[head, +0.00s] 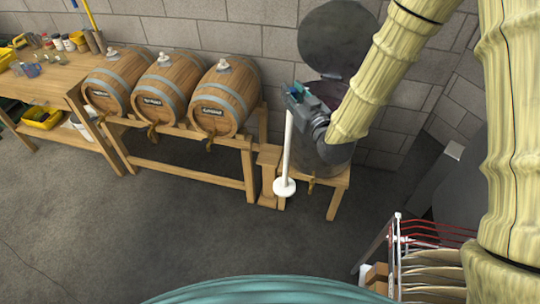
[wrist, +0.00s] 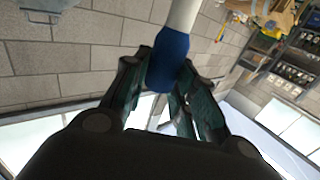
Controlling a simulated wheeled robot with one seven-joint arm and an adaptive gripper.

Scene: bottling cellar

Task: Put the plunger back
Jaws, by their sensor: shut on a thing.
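The plunger (head: 289,150) is a white rod with a round white disc at its lower end. It hangs nearly upright, disc down, in front of the steel vat (head: 332,153) in the head view. My gripper (head: 296,98) is shut on its blue handle (wrist: 168,62), which shows between the fingers in the wrist view. The vat stands on a wooden stand, and its round grey lid (head: 337,40) is raised behind it. My gripper and arm hide much of the vat's mouth. A narrow wooden post (head: 267,172) stands just left of the plunger; I cannot tell whether they touch.
Three barrels (head: 224,97) lie on a wooden rack (head: 200,143) to the left. A workbench (head: 48,80) with jars stands at the far left. A white rack with red rails (head: 430,232) is at the lower right. The floor in front is clear.

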